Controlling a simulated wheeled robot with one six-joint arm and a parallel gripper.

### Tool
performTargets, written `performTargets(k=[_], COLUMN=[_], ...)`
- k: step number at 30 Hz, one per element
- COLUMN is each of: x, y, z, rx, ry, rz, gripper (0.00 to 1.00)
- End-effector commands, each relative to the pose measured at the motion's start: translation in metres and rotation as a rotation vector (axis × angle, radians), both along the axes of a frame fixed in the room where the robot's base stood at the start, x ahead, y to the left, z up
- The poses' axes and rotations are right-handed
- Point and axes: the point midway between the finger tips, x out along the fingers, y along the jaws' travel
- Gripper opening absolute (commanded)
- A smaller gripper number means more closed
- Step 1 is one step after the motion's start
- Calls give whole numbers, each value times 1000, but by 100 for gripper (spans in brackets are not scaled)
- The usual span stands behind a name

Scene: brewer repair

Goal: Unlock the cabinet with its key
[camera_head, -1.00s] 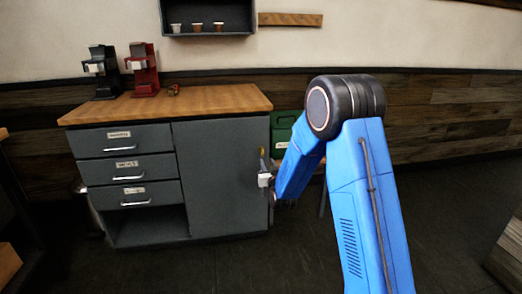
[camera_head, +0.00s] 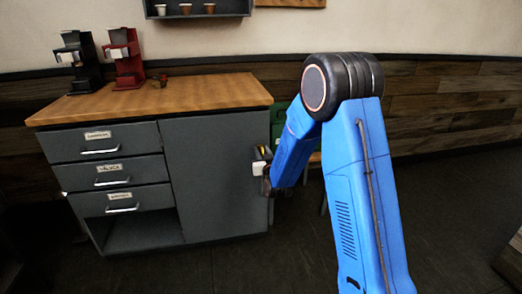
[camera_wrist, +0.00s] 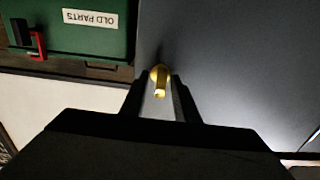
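The grey cabinet (camera_head: 215,180) has labelled drawers on the left and a plain door panel on the right. My gripper (camera_wrist: 160,98) is close to the door's right edge in the head view, partly behind my blue arm. In the wrist view a small brass-coloured piece (camera_wrist: 160,78), round at the back with a bright end, sits between my fingertips, in front of the grey panel (camera_wrist: 225,65). I cannot tell whether it is the key, the lock or both. The fingers stand apart on either side of it; whether they touch it is unclear.
A green box labelled OLD PARTS (camera_wrist: 95,40) is beside the cabinet. A black brewer (camera_head: 82,62) and a red brewer (camera_head: 124,57) stand on the wooden top (camera_head: 195,93). Cups (camera_head: 185,8) sit on a wall shelf. The floor in front is clear.

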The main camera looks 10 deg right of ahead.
Motion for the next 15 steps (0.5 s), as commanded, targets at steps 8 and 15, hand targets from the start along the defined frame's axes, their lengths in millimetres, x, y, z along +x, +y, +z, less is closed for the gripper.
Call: performTargets(k=[8, 15], x=[0, 0], y=[0, 0], z=[0, 0], rx=[0, 1], ry=[0, 0], rz=[0, 0], gripper=[9, 0])
